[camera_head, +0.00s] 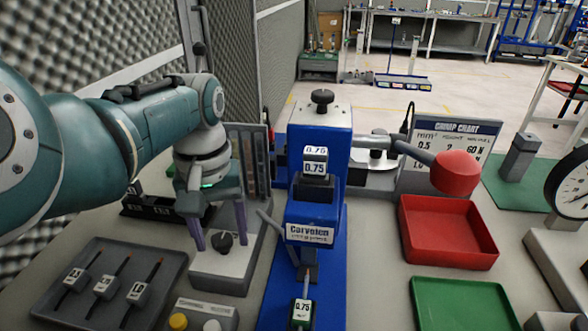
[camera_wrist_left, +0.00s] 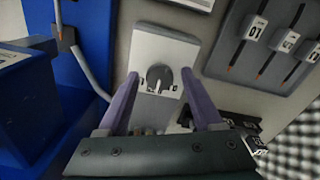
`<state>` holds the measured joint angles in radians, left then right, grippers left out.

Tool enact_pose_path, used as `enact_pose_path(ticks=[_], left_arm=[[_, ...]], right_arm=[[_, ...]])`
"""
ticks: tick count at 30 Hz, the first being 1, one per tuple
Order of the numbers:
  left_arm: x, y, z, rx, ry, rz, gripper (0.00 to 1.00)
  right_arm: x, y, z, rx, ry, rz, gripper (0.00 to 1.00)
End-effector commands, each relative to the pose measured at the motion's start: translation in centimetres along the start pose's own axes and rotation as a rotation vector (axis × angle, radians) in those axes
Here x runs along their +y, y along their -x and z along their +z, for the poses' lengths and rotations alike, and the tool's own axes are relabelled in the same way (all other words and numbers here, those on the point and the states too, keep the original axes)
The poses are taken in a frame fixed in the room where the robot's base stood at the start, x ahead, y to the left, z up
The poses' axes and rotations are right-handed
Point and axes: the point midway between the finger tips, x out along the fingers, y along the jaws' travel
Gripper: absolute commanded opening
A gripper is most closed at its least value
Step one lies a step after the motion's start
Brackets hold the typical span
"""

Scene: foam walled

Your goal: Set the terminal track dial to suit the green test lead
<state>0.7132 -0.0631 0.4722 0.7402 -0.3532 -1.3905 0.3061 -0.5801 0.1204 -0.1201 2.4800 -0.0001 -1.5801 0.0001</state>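The dial (camera_head: 223,242) is a dark round knob on a pale grey box left of the blue press. In the left wrist view the dial (camera_wrist_left: 160,79) shows a light pointer line and small marks that I cannot read. My left gripper (camera_head: 220,246) is open, its purple fingers pointing down on either side of the knob; contact is not clear. In the wrist view the gripper (camera_wrist_left: 159,74) frames the knob with gaps. A lead with a green-edged 0.75 tag (camera_head: 302,313) stands at the front of the blue press (camera_head: 318,218). My right gripper is not in view.
A grey tray (camera_head: 60,312) with several tagged leads lies at the left. A red tray (camera_head: 447,232) and green tray (camera_head: 462,308) lie at the right. The press's red-knobbed lever (camera_head: 456,172) extends right. A crimp chart (camera_head: 470,135) stands behind.

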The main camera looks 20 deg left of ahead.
Motion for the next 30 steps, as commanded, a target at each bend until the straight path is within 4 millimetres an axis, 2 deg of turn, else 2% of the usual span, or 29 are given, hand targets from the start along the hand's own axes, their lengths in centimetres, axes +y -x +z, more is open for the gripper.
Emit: enact_pose_path(ticks=[7,10,18,22,27,30], left_arm=[[0.0,0.0,0.0,0.0,0.0,0.0,0.71],[0.0,0.6,0.0,0.001,0.0,0.001,0.71],[0.0,5.7,0.0,0.003,0.0,0.001,0.71],[0.1,8.0,0.0,0.002,0.0,0.001,0.71],[0.0,9.7,0.0,0.002,0.0,0.0,0.71],[0.0,9.9,0.0,0.0,0.0,0.0,0.71]], right_arm=[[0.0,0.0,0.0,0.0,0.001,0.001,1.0],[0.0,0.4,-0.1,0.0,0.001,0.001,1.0],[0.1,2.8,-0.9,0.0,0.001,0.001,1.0],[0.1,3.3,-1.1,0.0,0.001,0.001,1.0],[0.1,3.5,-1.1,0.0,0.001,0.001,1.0],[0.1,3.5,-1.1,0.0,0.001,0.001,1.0]])
